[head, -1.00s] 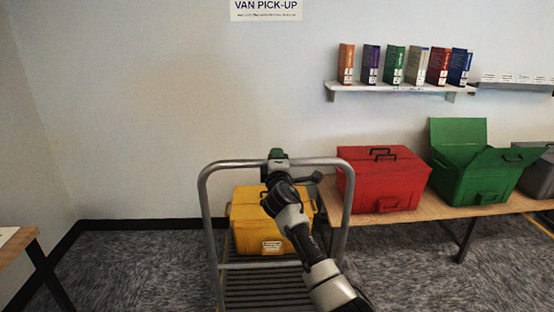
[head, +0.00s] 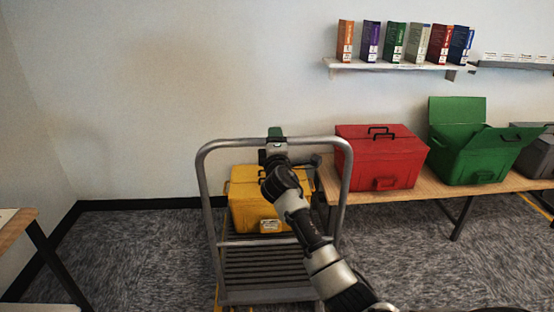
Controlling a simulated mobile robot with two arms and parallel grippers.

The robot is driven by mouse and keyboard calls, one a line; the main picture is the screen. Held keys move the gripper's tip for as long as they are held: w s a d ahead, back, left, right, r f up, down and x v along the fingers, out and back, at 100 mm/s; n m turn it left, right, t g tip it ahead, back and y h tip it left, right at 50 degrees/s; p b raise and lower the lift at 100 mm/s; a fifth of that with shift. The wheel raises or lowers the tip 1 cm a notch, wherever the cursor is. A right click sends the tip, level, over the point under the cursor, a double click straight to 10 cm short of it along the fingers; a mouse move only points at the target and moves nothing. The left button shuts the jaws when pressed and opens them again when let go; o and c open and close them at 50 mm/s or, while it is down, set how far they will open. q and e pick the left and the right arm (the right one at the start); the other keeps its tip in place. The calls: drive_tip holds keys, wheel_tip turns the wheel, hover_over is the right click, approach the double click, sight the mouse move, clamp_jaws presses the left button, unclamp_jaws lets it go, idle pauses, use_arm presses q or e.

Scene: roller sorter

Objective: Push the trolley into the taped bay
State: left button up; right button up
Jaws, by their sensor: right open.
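The trolley (head: 204,195) is a grey metal cart with a tall hoop handle and a slatted deck (head: 262,270). A yellow lidded box (head: 245,205) stands on its far part. My right gripper (head: 276,138) is open at the middle of the handle's top bar; whether the bar lies between its fingers I cannot tell. My right forearm hides part of the box and deck. My left gripper is not in view.
A wooden table (head: 425,192) with a red box (head: 380,160), an open green box (head: 470,162) and a grey box stands close to the trolley's right. Another table edge (head: 18,226) is at far left. Carpet left of the trolley is clear up to the wall.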

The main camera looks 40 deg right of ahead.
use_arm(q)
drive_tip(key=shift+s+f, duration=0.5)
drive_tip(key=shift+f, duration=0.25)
use_arm(e)
drive_tip(key=v, duration=0.8)
drive_tip(key=shift+s, duration=0.25)
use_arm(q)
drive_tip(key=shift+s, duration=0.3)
use_arm(e)
drive_tip(key=shift+a, duration=0.1)
